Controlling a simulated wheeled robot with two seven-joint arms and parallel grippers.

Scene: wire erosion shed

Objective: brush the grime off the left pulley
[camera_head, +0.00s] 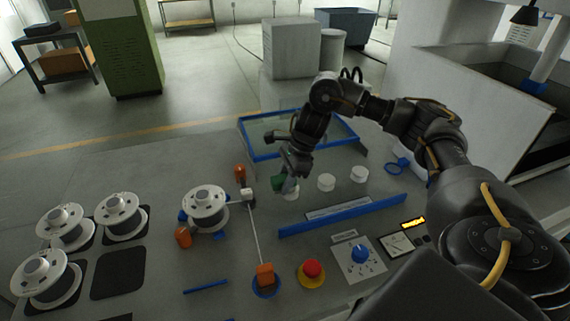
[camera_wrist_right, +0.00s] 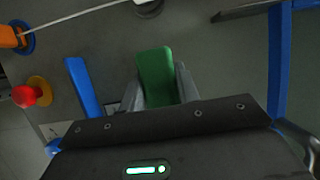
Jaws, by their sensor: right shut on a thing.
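My right gripper (camera_head: 288,184) is shut on a green brush (camera_head: 277,183), which also shows between the fingers in the right wrist view (camera_wrist_right: 155,75). It is low over the left pulley (camera_head: 291,194), a small white disc partly covered by the gripper and brush. I cannot tell whether the brush touches the pulley, and no grime can be made out at this size. The middle pulley (camera_head: 326,182) and right pulley (camera_head: 359,173) stand uncovered to the right. My left gripper is not in view.
A blue-edged strip (camera_head: 340,214) lies in front of the pulleys, with a blue-framed tray (camera_head: 259,157) behind. A red button (camera_head: 312,269) and several wire spools (camera_head: 205,206) stand nearby.

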